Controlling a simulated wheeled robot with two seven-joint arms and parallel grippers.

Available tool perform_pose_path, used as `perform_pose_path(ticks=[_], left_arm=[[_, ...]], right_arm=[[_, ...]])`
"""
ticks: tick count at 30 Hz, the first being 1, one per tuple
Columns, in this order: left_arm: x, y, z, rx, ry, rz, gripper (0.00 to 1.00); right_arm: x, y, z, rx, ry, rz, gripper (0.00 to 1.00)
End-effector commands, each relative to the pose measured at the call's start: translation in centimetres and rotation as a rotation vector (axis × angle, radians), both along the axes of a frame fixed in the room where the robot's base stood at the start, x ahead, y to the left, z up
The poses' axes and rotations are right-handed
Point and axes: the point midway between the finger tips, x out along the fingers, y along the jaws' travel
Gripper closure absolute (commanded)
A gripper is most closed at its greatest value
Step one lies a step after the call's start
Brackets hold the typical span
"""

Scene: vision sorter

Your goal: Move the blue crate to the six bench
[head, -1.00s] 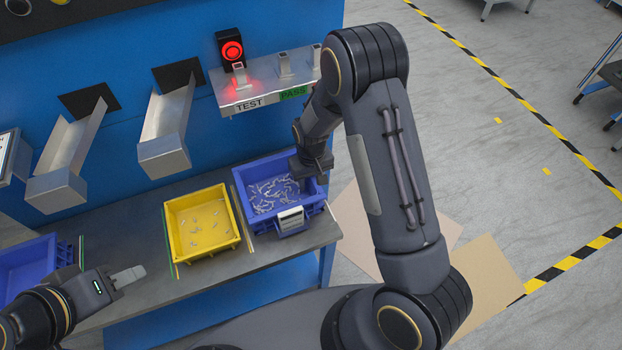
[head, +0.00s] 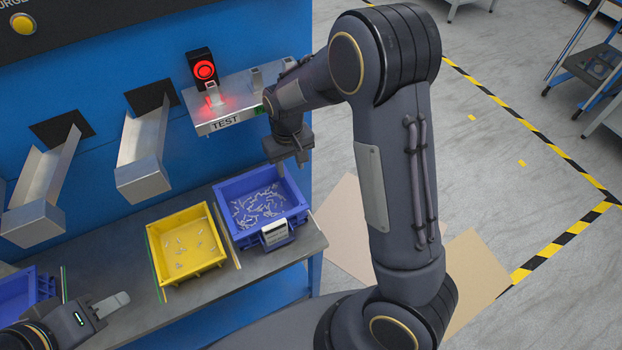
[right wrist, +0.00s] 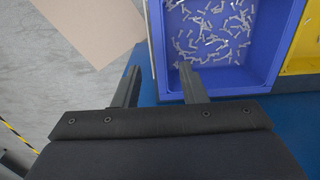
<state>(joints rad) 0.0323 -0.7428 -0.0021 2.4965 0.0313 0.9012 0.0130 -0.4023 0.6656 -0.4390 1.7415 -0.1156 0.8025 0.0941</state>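The blue crate (head: 228,199) stands on the grey bench, holding many small pale screw-like parts, with a white label on its front. My right gripper (head: 293,163) is above its back right corner. In the right wrist view, my right gripper (right wrist: 158,85) is open and empty. Its two fingers are to either side of the line of one wall of the blue crate (right wrist: 208,78); contact does not show. My left gripper (head: 118,302) is low at the left, above the bench's front part; its finger gap cannot be made out. No bench marked six can be made out.
A yellow crate (head: 187,283) with a few parts stands left of the blue crate. Another blue crate (head: 40,284) is at the left edge. Metal chutes (head: 140,180) and a TEST shelf (head: 225,124) with a red light overhang the bench. Open floor (head: 480,190) lies right.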

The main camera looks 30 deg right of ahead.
Motion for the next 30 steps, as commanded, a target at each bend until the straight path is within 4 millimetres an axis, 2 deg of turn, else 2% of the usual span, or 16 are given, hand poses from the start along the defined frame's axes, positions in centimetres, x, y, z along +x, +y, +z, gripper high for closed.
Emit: perform_pose_path(ticks=[4, 8, 12, 18, 21, 24, 27, 30], left_arm=[[0.0, 0.0, 0.0, 0.0, 0.0, 0.0, 0.64], [0.0, 0.0, 0.0, 0.0, 0.0, 0.0, 0.64], [0.0, 0.0, 0.0, 0.0, 0.0, 0.0, 0.64], [0.0, 0.0, 0.0, 0.0, 0.0, 0.0, 0.64], [0.0, 0.0, 0.0, 0.0, 0.0, 0.0, 0.64], [0.0, 0.0, 0.0, 0.0, 0.0, 0.0, 0.64], [0.0, 0.0, 0.0, 0.0, 0.0, 0.0, 0.64], [0.0, 0.0, 0.0, 0.0, 0.0, 0.0, 0.64]], right_arm=[[-0.6, -0.3, 1.2, 0.029, -0.011, -0.017, 0.62], [-2.7, -1.1, 4.3, 0.116, -0.045, -0.059, 0.62], [-6.8, -2.1, 8.9, 0.24, -0.113, -0.111, 0.62], [-14.2, -2.9, 14.1, 0.362, -0.25, -0.149, 0.62], [-17.8, -2.8, 15.4, 0.388, -0.325, -0.161, 0.62], [-20.7, -2.5, 15.8, 0.391, -0.387, -0.166, 0.62], [-22.7, -2.2, 15.7, 0.385, -0.431, -0.173, 0.62], [-23.7, -2.0, 15.5, 0.377, -0.457, -0.176, 0.62]])
